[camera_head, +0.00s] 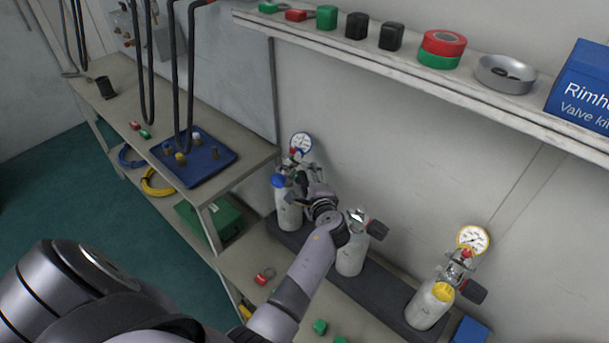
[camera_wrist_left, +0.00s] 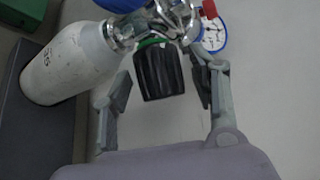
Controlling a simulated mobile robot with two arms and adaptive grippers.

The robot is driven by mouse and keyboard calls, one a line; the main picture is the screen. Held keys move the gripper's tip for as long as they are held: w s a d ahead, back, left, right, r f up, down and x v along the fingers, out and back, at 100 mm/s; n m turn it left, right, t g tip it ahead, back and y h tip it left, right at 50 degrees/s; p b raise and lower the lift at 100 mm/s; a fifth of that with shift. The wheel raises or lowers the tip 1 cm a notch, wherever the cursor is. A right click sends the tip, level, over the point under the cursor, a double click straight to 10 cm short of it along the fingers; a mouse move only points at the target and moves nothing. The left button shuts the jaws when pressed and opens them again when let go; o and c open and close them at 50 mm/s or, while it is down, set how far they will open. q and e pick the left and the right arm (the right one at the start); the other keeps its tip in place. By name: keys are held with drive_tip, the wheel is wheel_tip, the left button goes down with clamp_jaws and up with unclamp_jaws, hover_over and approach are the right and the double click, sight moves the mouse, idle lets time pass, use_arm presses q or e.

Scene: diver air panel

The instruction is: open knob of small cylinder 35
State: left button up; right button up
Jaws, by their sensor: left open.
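The leftmost small white cylinder (camera_head: 289,216) stands upright by the wall, with a blue part and a gauge (camera_head: 301,143) at its top. The left wrist view shows a white cylinder (camera_wrist_left: 72,68) with dark printing, perhaps 35, too small to read surely. Its black ribbed knob (camera_wrist_left: 159,74) has a green ring at its base. My left gripper (camera_head: 308,190) is at this cylinder's valve. In the left wrist view the left gripper (camera_wrist_left: 161,88) is open, one finger on each side of the knob. Contact cannot be told. My right gripper is not in view.
A middle cylinder (camera_head: 351,257) and a right cylinder (camera_head: 428,306) with a gauge (camera_head: 473,239) stand in the same row on a dark base (camera_head: 388,300). A wall shelf (camera_head: 430,75) hangs above. A workbench with a blue tray (camera_head: 205,170) is at left.

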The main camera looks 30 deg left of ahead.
use_arm(q)
drive_tip(key=shift+s+d+r, duration=0.1)
drive_tip(key=shift+d, duration=0.05)
drive_tip(key=shift+c, duration=0.7)
drive_tip(key=c, duration=1.1)
drive_tip(key=shift+o, duration=0.2)
drive_tip(key=n+t+y+b, duration=0.1)
drive_tip(key=b, duration=0.8)
drive_tip(key=n+t+y+b, duration=0.1)
drive_tip(key=n+t+b, duration=0.1)
drive_tip(key=b, duration=0.6)
drive_tip(key=shift+f+y+b, duration=0.3)
drive_tip(key=shift+f+b, duration=0.1)
drive_tip(key=shift+r+b, duration=0.15)
drive_tip(key=shift+b, duration=0.35)
drive_tip(key=shift+r, duration=0.15)
drive_tip(key=o, duration=1.2)
